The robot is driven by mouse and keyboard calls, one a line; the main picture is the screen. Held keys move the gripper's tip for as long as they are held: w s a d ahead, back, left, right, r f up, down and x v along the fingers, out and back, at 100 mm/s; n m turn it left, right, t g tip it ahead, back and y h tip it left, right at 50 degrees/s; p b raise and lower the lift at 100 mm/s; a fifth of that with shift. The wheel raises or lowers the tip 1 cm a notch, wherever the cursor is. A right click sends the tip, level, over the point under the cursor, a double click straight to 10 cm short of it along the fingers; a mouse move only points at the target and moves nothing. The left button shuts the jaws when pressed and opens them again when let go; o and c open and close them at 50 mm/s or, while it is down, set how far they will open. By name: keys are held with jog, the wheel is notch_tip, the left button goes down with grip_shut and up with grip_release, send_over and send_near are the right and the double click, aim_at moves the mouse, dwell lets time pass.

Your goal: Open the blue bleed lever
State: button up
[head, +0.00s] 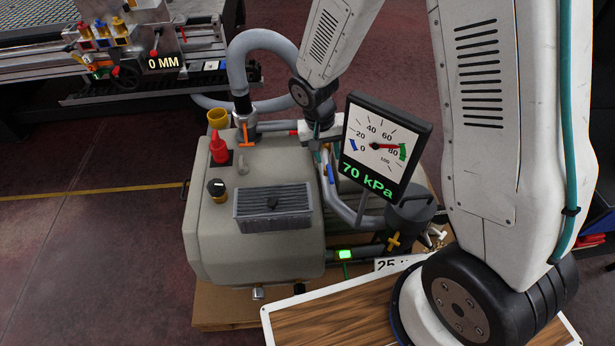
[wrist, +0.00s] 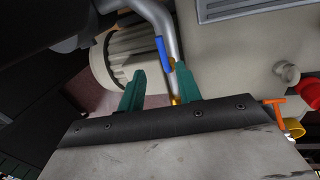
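The blue bleed lever (wrist: 161,50) shows in the wrist view as a short bar beside a grey pipe, with a brass-coloured part below it. In the head view the lever (head: 331,173) is a small blue strip on the pipework right of the pump tank. My gripper (wrist: 159,70) has two green fingers spread apart with nothing held. The lever's lower end appears between and just beyond the fingertips; I cannot tell the remaining depth or any contact. In the head view my gripper (head: 318,138) is at the pipework, partly hidden by my wrist and the gauge.
The gauge (head: 385,145) reads 70 kPa and stands close right of my gripper. The beige tank (head: 255,235), grey hose (head: 265,42) and orange handle (head: 246,136) are to the left. A yellow handle (head: 393,242) is below the gauge. Open floor (head: 90,250) lies far left.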

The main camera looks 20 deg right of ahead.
aim_at(330, 175)
jog(key=f, duration=0.5)
jog(key=d+f, duration=0.1)
jog(key=f, duration=0.1)
jog(key=shift+s+f, duration=0.1)
jog(key=shift+f, duration=0.3)
grip_shut()
